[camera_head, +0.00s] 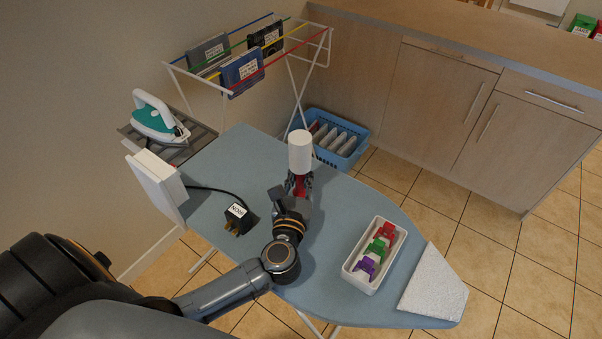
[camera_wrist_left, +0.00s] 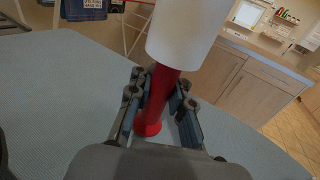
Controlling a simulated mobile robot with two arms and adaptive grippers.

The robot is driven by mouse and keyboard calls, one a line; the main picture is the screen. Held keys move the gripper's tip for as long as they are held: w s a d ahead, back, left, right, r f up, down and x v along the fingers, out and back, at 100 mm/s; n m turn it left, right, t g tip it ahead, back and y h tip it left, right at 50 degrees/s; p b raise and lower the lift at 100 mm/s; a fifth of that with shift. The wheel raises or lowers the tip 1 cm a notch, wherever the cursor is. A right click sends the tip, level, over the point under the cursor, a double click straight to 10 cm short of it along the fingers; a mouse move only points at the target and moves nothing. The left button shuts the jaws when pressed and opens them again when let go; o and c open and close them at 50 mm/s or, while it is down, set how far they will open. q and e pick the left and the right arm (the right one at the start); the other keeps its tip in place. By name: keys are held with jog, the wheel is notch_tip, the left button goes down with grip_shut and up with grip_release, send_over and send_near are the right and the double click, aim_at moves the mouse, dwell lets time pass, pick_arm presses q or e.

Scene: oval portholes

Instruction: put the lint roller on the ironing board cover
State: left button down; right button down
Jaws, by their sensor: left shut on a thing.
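The lint roller (camera_head: 301,152) has a white cylinder on a red handle and stands roughly upright above the blue-grey ironing board cover (camera_head: 240,153). My left gripper (camera_head: 300,184) is shut on its red handle. In the left wrist view the white roller (camera_wrist_left: 184,30) rises from the red handle (camera_wrist_left: 158,95) between the fingers (camera_wrist_left: 160,110). The red lower end is close to the cover (camera_wrist_left: 60,90); I cannot tell whether it touches. My right gripper is not in view.
A white tray (camera_head: 350,269) with colored clips and a white cloth (camera_head: 435,286) lie at the board's right end. A black plug (camera_head: 237,219) lies left of my arm. An iron (camera_head: 157,118) rests at the far left. A blue basket (camera_head: 352,157) stands on the floor behind.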

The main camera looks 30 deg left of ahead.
pick_arm(q)
jog(key=shift+f, duration=0.15)
jog(key=c, duration=1.2)
grip_release()
jog(key=shift+r, duration=0.25)
jog(key=b+v, duration=0.1)
jog(key=v, duration=0.4)
jog(key=b+v, duration=0.1)
jog(key=v, duration=0.5)
jog(key=shift+s+f+b, duration=0.2)
jog(key=shift+b, duration=0.2)
jog(key=shift+s+d+r, duration=0.15)
jog(key=shift+s, duration=0.2)
